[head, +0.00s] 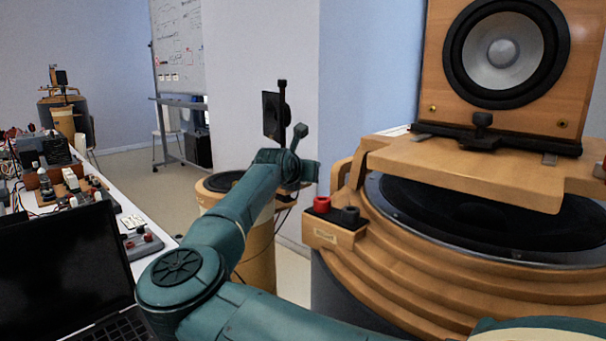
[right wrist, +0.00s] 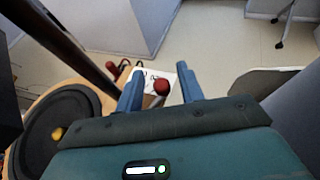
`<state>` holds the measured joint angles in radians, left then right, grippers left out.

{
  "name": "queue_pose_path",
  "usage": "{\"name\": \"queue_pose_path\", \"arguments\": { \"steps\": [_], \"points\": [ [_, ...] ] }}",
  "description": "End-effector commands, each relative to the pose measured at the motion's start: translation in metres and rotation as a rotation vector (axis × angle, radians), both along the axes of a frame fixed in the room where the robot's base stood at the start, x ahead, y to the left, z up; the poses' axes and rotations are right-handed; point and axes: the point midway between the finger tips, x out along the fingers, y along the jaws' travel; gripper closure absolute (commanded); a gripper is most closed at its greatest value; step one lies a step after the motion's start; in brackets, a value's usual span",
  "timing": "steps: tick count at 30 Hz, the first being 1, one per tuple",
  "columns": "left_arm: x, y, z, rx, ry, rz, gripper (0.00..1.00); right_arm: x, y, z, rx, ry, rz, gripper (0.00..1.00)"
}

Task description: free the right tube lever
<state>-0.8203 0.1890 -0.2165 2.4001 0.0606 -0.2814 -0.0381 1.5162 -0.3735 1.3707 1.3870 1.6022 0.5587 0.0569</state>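In the right wrist view my right gripper (right wrist: 160,70) is open, with its two blue fingers apart. A red ball-shaped knob (right wrist: 161,87) shows between the fingers; I cannot tell whether they touch it. It may be the tube lever's knob, but its shaft is mostly hidden. A white label plate (right wrist: 152,77) lies behind it, beside a speaker's wooden rim (right wrist: 92,87) and dark cone (right wrist: 55,125). My left gripper is not in view.
A large ribbed wooden speaker (head: 400,275) stands close on the right, with red (head: 321,204) and black (head: 350,214) terminals on its side. A laptop (head: 60,275) and a cluttered bench (head: 155,243) are at left. Open floor (head: 150,188) lies beyond.

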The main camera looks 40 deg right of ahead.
Motion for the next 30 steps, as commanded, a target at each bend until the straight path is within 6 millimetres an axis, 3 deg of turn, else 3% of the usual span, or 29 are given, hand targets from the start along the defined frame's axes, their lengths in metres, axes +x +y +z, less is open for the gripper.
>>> {"name": "queue_pose_path", "arguments": {
  "steps": [8, 17, 21, 30],
  "points": [
    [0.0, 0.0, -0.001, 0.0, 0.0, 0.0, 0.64, -0.001, 0.0, -0.001, 0.0, 0.001, -0.003, 0.62],
    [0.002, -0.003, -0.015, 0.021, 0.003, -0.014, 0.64, -0.011, 0.008, 0.002, -0.003, 0.006, -0.013, 0.62],
    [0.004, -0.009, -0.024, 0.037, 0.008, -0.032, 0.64, -0.014, 0.022, 0.006, -0.003, 0.003, 0.0, 0.62],
    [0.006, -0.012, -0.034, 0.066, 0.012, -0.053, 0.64, -0.039, 0.065, 0.028, -0.002, 0.002, 0.0, 0.62]
  ]
}}
